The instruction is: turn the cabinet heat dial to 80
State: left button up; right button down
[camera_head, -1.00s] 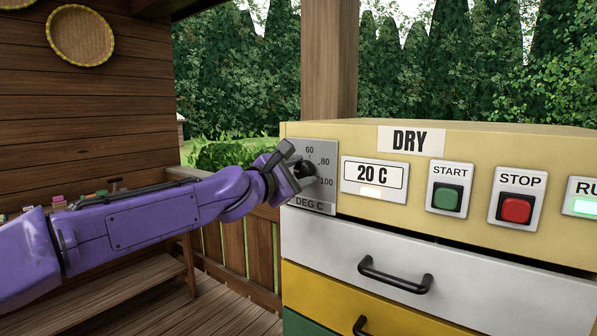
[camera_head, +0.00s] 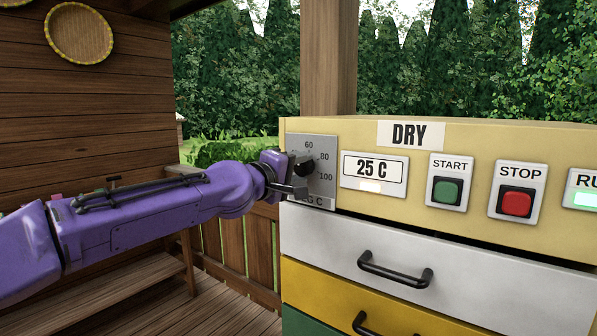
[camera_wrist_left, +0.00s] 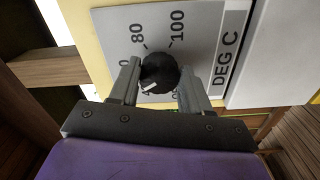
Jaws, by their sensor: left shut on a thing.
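The heat dial's black knob (camera_head: 304,168) sits on a grey plate (camera_head: 327,152) marked 60, 80, 100 and DEG C, at the cabinet's left front. My left gripper (camera_head: 293,174) is at the knob, shut on it. In the left wrist view, the knob (camera_wrist_left: 158,73) lies between the two fingers of my left gripper (camera_wrist_left: 159,78). A white mark on the knob faces the lower left there, away from the 80 and 100. The lower-value numbers are partly hidden by the left finger. The display (camera_head: 374,170) reads 25 C. My right gripper is not in view.
A green START button (camera_head: 447,191) and a red STOP button (camera_head: 516,203) are right of the display. Below are a white drawer (camera_head: 330,240) and a yellow drawer (camera_head: 320,289) with black handles. A wooden post (camera_head: 328,60) stands behind the cabinet.

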pick_arm(q)
jog(key=m, duration=0.2)
jog(key=m+b, duration=0.1)
jog(key=m, duration=0.2)
jog(key=shift+f+m, duration=0.25)
jog(key=shift+m, duration=0.05)
jog(key=m+b, duration=0.1)
jog(key=m, duration=0.3)
jog(key=shift+m, duration=0.3)
jog(key=m, duration=0.3)
jog(key=shift+w+a+m+b, duration=0.1)
jog(key=shift+a+m+b, duration=0.05)
jog(key=shift+m+b, duration=0.15)
jog(key=shift+m, duration=2.1)
jog(key=shift+w, duration=0.1)
jog(key=o, duration=1.1)
jog(key=shift+a, duration=0.1)
jog(key=shift+c, duration=0.2)
